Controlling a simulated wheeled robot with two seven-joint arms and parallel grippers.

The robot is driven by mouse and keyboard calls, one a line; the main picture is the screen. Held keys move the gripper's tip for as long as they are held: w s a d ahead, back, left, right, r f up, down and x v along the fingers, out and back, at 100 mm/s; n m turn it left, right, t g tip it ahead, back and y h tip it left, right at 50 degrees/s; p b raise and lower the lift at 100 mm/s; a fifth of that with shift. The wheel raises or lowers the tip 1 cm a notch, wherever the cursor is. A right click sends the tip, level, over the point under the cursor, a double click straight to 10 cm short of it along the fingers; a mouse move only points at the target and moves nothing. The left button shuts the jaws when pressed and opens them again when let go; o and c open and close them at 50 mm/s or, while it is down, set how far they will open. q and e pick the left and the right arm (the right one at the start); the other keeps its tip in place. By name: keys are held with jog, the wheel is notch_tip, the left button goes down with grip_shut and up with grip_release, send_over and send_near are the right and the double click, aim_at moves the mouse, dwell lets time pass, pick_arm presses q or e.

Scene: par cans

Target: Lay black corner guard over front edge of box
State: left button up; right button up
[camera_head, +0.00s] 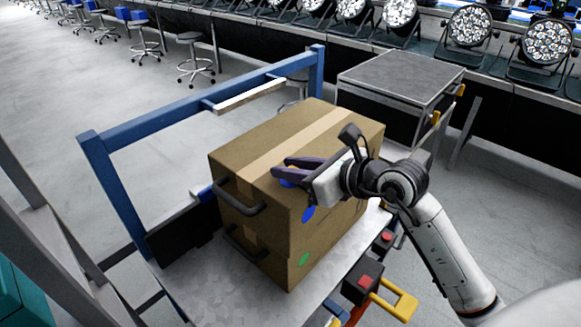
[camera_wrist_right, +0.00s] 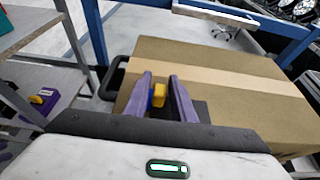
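A brown cardboard box (camera_head: 257,205) with a pale tape strip stands on the grey cart top; its upper face also fills much of the right wrist view (camera_wrist_right: 225,65). My right gripper (camera_head: 280,172) is over the box's near top edge, its purple fingers pointing left. In the right wrist view its fingers (camera_wrist_right: 160,77) are apart, with small yellow and blue patches between them that I cannot identify. I cannot make out a black corner guard for certain; a small dark patch (camera_wrist_right: 201,108) shows beside the right-hand finger. My left gripper is out of view.
Black bar handles (camera_head: 238,197) project from the box's left side. A blue frame (camera_head: 110,180) rises behind the cart top (camera_head: 215,275). A red-buttoned control box (camera_head: 363,284) with a yellow bracket is at the near right. A grey-topped case (camera_head: 400,75) stands behind.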

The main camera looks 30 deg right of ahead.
jog(key=shift+o, duration=1)
jog(key=b+v, duration=0.1)
jog(key=v, duration=0.9)
jog(key=shift+s+d, duration=0.1)
jog(key=shift+s, duration=0.1)
